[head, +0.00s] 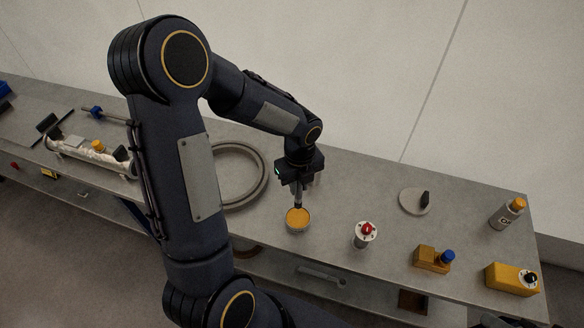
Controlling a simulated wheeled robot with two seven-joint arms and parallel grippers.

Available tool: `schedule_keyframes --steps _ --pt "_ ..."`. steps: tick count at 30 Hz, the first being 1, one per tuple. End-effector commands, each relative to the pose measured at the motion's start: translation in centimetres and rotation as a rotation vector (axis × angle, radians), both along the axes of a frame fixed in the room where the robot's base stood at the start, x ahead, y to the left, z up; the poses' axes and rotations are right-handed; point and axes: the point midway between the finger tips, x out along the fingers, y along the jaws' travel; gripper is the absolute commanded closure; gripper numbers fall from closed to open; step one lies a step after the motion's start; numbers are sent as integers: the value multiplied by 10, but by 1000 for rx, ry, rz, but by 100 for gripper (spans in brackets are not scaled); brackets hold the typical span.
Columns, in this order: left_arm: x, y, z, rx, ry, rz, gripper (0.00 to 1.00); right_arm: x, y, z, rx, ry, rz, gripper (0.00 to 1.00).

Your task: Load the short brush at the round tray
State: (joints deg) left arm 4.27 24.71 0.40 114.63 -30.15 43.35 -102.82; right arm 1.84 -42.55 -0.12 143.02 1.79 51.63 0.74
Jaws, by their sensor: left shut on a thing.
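My left gripper (298,187) is shut on the short brush (298,201) and points down at the bench. Only a short dark length of the brush shows below the fingers. The round tray (297,228) is a small shallow tin with orange-yellow content, right below the gripper. The brush's lower end overlaps the back part of the orange surface in the picture. I cannot tell whether it touches the content or hovers just above it. My right gripper is not in view.
A large grey ring (262,176) lies behind my arm. To the right are a red-knobbed device (365,236), a grey disc with a dark handle (408,205), two yellow blocks (428,260) (508,279) and an orange-capped bottle (506,214).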

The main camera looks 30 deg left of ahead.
Motion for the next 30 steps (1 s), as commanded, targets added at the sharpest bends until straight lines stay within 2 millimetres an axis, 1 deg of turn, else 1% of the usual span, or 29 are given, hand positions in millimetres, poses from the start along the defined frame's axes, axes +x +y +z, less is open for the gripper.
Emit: schedule_keyframes --steps 5,15,18,22,30 --pt "0 0 -13 0 0 0 100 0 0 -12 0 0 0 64" --pt "0 0 -49 0 1 0 100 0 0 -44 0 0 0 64" --pt "0 0 -56 0 1 1 100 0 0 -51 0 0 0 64" --pt "0 0 -60 1 1 1 100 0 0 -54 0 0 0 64" --pt "0 0 -59 0 0 1 100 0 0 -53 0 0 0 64"
